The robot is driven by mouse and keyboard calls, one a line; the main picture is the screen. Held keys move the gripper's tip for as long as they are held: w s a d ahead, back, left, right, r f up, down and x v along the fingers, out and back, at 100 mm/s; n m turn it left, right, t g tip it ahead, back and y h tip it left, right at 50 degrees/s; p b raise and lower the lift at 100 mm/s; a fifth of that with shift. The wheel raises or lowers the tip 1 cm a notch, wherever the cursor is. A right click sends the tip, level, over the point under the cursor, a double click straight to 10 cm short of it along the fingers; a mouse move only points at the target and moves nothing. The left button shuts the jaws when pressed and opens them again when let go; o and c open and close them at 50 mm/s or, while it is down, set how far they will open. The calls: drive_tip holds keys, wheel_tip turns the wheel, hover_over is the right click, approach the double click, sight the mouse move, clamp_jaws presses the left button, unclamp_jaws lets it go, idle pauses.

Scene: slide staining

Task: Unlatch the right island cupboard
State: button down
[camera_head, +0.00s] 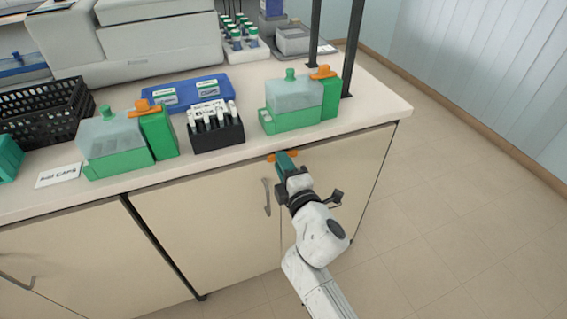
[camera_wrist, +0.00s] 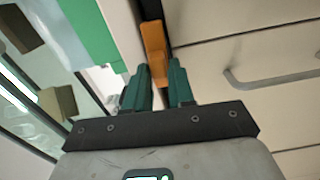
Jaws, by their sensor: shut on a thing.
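The right island cupboard (camera_head: 215,225) has cream doors below the white worktop, and its doors are closed. An orange latch (camera_head: 271,158) sits at the top edge of the doors, just under the worktop, and it also shows in the wrist view (camera_wrist: 154,45). My gripper (camera_head: 285,160) has its green fingers at this latch and is shut on it. In the wrist view the fingers (camera_wrist: 158,72) stand on either side of the latch's near end. My gripper hides part of the latch in the head view.
A grey bar handle (camera_head: 266,197) is on the door left of my gripper; a handle also shows in the wrist view (camera_wrist: 270,80). Above on the worktop (camera_head: 385,108) stand a green-and-clear container (camera_head: 293,100) and a black tube rack (camera_head: 218,137). The floor (camera_head: 440,220) at right is clear.

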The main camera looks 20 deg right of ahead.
drive_tip(key=shift+f+n, duration=0.15)
drive_tip(key=shift+n, duration=0.35)
drive_tip(key=c, duration=1.1)
unclamp_jaws()
drive_tip(key=s, duration=1)
drive_tip(key=shift+s, duration=0.4)
